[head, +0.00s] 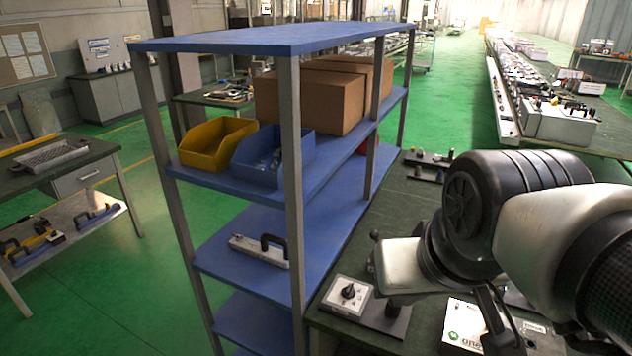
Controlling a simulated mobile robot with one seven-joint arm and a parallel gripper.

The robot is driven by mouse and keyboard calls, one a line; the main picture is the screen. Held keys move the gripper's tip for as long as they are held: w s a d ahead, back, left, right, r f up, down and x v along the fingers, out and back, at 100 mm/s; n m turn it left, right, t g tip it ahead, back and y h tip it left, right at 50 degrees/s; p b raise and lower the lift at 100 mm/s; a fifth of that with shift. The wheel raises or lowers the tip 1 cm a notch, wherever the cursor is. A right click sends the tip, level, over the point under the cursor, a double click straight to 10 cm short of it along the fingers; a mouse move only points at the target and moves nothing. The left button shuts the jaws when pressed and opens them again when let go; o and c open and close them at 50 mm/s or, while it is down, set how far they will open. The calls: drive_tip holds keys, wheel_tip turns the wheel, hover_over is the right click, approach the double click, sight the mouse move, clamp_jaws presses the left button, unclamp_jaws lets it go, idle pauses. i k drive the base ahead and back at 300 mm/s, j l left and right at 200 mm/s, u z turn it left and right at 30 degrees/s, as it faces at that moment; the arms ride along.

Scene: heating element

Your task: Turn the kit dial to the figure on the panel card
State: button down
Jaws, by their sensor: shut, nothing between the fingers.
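The dial (348,291) is a black knob on a white plate (335,305) with small dark marks, on the dark green bench beside the blue shelf. Its pointer direction and the marks are too small to read. The fingers are small and dark, and look closed. A white sheet or box (465,322) with a green logo lies right of it, partly hidden by my arm. I cannot tell which thing is the panel card, and no figure is readable.
A blue shelf (225,45) stands close on the left of the bench, its post near the dial. It holds a yellow bin (212,146), a blue bin (262,165) and cardboard boxes (315,98). Dark parts (428,165) lie farther back on the bench.

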sight(348, 291)
drive_tip(key=j+z, duration=0.45)
drive_tip(key=j, duration=0.3)
drive_tip(key=z, duration=0.6)
drive_tip(key=i+j+u, duration=0.3)
drive_tip(key=u, duration=0.15)
drive_tip(key=i, duration=0.1)
